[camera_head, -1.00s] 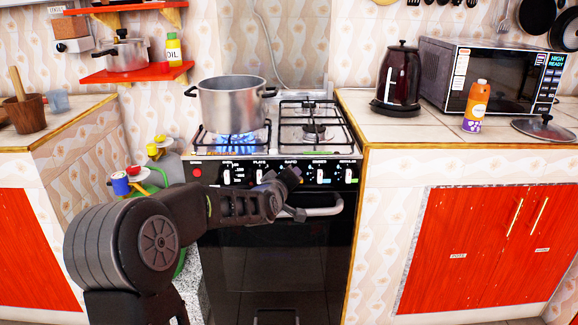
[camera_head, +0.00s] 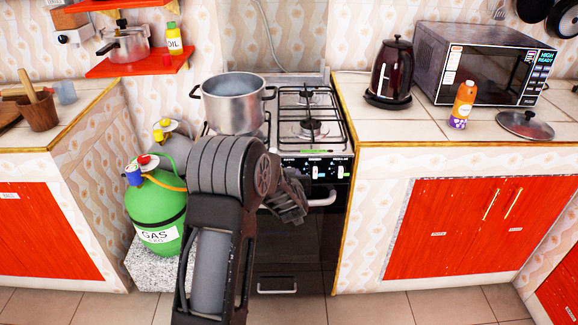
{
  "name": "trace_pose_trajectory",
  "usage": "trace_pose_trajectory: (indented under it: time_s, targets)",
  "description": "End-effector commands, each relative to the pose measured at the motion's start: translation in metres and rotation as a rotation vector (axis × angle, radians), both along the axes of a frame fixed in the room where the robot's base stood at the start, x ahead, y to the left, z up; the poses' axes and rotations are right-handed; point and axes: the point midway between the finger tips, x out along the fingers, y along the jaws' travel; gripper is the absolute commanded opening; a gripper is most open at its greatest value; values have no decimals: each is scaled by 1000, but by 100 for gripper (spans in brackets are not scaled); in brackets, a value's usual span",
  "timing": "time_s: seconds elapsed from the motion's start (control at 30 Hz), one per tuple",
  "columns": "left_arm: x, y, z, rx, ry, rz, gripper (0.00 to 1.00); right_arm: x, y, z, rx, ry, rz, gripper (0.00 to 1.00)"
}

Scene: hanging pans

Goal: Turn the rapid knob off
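The stove's control panel (camera_head: 342,166) is partly visible. Two white knobs (camera_head: 316,172) show on its right part. The left part, and the spot where the rapid knob sits, is hidden behind my arm and gripper. My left gripper (camera_head: 292,207) is in front of the panel's middle, low near the oven handle (camera_head: 325,199). Its fingers are dark and seen from behind, so I cannot tell whether they are open or touch anything. A steel pot (camera_head: 233,103) stands on the left burners; the burner below it is hidden by my arm. My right gripper is not in view.
A green gas cylinder (camera_head: 156,212) stands left of the stove. A kettle (camera_head: 391,72), a microwave (camera_head: 475,65), an orange bottle (camera_head: 463,103) and a lid (camera_head: 525,125) are on the right counter. The floor at the right front is clear.

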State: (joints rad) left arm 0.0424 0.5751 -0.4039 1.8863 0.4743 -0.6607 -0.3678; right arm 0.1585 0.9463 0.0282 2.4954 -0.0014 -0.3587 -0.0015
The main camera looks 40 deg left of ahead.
Motion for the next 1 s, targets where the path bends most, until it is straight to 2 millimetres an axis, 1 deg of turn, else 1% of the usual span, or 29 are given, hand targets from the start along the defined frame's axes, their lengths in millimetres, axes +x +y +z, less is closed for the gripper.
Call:
trace_pose_trajectory:
  time_s: [0.03, 0.1, 0.53, 0.57, 0.7, 0.8, 1.0]
  targets:
    - [1, 0, 3, 11, 6, 0, 0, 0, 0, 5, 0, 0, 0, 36]
    - [0, 0, 2, 21, 14, 0, 0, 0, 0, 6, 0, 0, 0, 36]
    - [0, 0, 0, 29, 20, 1, 0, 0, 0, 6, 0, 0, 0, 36]
    - [0, 0, 0, 29, 20, 1, 35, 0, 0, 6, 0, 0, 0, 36]
    - [0, 0, 0, 27, 20, 0, 46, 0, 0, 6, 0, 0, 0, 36]
    - [0, 0, 0, 27, 20, 0, 53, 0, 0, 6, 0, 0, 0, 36]
    - [0, 0, 0, 27, 20, 0, 53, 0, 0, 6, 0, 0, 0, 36]
